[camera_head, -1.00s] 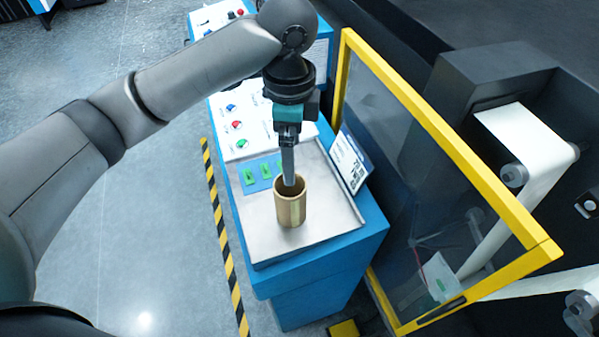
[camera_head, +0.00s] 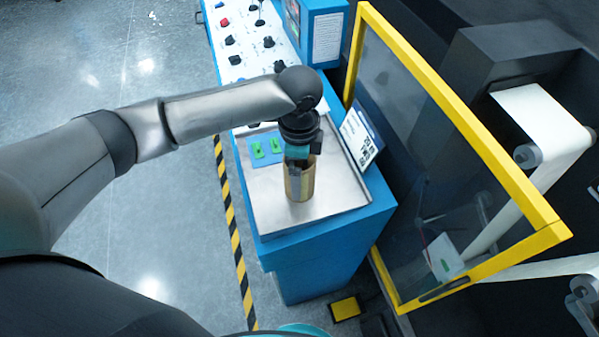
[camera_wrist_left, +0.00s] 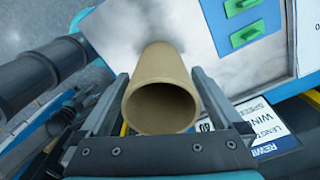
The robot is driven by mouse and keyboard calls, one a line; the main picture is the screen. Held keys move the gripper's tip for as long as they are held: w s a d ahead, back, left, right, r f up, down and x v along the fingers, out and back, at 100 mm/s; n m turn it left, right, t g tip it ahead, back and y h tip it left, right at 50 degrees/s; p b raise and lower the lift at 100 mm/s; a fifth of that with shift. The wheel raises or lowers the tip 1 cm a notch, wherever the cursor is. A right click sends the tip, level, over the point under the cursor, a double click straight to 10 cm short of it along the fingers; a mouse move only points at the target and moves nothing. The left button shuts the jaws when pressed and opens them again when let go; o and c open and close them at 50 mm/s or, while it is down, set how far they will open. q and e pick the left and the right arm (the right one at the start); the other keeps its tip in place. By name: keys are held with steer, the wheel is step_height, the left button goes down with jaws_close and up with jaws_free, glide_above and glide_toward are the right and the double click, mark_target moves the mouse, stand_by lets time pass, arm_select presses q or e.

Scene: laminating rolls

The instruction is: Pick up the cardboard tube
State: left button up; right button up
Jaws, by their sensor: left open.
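The cardboard tube (camera_head: 306,184) is brown and stands upright on the metal tray top of the blue console, towards its front end. In the left wrist view the tube (camera_wrist_left: 160,92) shows its open round end facing the camera. My left gripper (camera_head: 298,172) has come down over the tube from above, with a finger along its side. In the left wrist view the left gripper (camera_wrist_left: 160,95) is open, with one finger on each side of the tube. Small gaps seem to show beside the tube. My right gripper is not in view.
A blue pad with green pieces (camera_head: 266,149) lies behind the tube on the metal tray (camera_head: 270,208). A printed sign (camera_head: 361,138) stands at its right. A yellow-framed clear guard (camera_head: 455,130) rises to the right. A striped floor line (camera_head: 232,225) runs left.

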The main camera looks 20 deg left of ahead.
arm_select(q)
steer(key=shift+f, duration=0.8)
steer(key=shift+c, duration=0.2)
steer(key=c, duration=1.2)
steer(key=shift+r, duration=0.1)
